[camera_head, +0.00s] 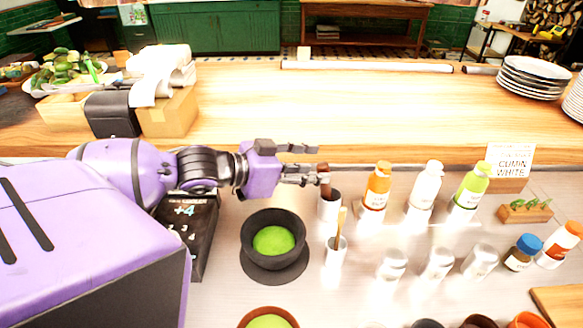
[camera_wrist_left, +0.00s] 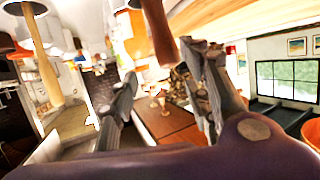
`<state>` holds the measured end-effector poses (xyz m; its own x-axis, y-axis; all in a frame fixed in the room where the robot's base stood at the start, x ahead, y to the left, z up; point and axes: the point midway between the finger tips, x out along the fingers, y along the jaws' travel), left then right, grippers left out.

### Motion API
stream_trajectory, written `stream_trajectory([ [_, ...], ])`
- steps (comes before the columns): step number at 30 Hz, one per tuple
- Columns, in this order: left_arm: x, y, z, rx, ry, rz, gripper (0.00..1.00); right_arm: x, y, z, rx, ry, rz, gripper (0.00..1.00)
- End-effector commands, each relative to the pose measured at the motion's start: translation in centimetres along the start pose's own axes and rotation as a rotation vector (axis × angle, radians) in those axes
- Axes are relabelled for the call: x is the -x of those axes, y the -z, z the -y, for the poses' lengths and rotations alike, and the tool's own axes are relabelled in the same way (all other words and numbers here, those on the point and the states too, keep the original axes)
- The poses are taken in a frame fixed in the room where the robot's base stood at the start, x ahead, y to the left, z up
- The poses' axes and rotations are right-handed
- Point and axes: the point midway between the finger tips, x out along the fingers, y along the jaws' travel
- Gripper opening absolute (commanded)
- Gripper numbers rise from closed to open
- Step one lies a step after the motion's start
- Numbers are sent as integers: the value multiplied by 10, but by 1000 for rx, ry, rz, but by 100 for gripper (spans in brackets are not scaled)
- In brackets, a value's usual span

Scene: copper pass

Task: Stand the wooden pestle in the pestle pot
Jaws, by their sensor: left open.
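The wooden pestle (camera_head: 325,181) is a dark brown stick that appears upright in a small white pot (camera_head: 329,208), just right of my left fingertips. Its lower end is hidden by the pot wall. My left gripper (camera_head: 303,164) is open and level, pointing right, with its fingertips close to the pestle's upper part. In the left wrist view, a brown wooden stick (camera_wrist_left: 160,35), seemingly the pestle, shows between and beyond the open fingers. I cannot tell whether a finger touches it. My right gripper is not in view.
A second white pot (camera_head: 335,258) holds a lighter wooden stick (camera_head: 341,224). A black bowl (camera_head: 272,262) with green contents sits left of it. Orange (camera_head: 377,187), white (camera_head: 424,188) and green (camera_head: 470,189) bottles stand to the right. The wooden counter (camera_head: 350,110) behind is mostly clear.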

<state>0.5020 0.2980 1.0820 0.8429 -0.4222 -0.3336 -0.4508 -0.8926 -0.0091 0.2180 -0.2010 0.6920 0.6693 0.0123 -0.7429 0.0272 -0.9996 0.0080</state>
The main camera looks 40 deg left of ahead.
Motion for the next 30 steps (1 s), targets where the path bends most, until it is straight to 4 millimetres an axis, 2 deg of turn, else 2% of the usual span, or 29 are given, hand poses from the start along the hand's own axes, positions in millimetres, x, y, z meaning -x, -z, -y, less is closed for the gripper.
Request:
stream_trajectory([
  [6, 28, -2, 0, 1, 0, 5, 44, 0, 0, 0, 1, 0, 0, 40],
  [12, 44, -1, 0, 1, 0, 3, 44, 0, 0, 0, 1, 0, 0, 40],
  [18, 51, 0, -1, -1, -1, 1, 44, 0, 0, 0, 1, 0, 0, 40],
  [30, 51, 0, 0, -1, -1, 0, 44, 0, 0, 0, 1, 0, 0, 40],
])
